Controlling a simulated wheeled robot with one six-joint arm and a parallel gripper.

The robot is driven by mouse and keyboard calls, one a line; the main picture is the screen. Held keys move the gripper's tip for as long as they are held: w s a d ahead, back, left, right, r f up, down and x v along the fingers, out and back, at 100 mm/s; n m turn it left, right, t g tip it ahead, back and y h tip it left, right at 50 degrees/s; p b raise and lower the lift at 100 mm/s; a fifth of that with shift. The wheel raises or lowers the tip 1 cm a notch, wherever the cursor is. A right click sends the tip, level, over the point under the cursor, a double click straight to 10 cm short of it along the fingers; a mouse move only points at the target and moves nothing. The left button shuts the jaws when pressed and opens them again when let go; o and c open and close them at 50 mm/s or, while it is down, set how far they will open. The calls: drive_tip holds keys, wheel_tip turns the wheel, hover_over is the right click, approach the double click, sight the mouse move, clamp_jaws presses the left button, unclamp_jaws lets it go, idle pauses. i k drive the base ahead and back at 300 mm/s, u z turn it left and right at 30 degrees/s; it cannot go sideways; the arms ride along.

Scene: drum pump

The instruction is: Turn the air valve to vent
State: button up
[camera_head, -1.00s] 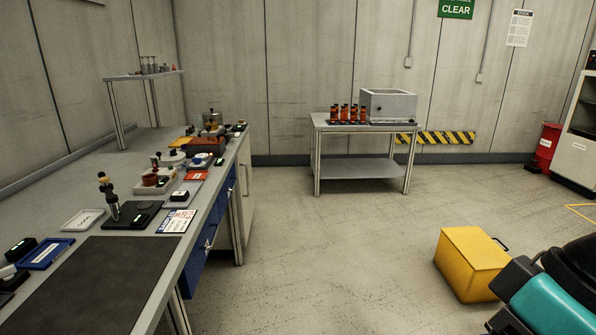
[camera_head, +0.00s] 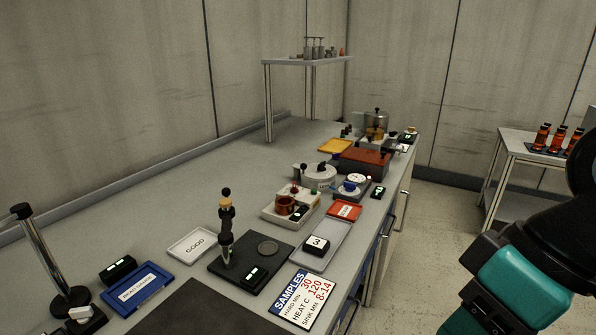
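I cannot make out an air valve or a drum pump for certain in the head view. The bench (camera_head: 140,210) carries lab items, and none of them reads clearly as a vent valve. My teal and black arm shows at the lower right, but my gripper's fingers are outside the picture. Nothing can be seen held.
A black stand with an upright tool (camera_head: 226,235) and a SAMPLES card (camera_head: 303,296) are on the near bench. Beyond are a white GOOD tray (camera_head: 193,245), a red tray (camera_head: 344,211) and a raised shelf (camera_head: 300,61). Floor is clear between bench and side table (camera_head: 515,150).

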sight(349, 187)
drive_tip(key=u, duration=0.1)
drive_tip(key=i, duration=0.25)
drive_tip(key=z, duration=1.45)
drive_tip(key=i, duration=1.35)
drive_tip(key=u, duration=3.25)
drive_tip(key=i, duration=0.5)
drive_tip(key=u, duration=0.1)
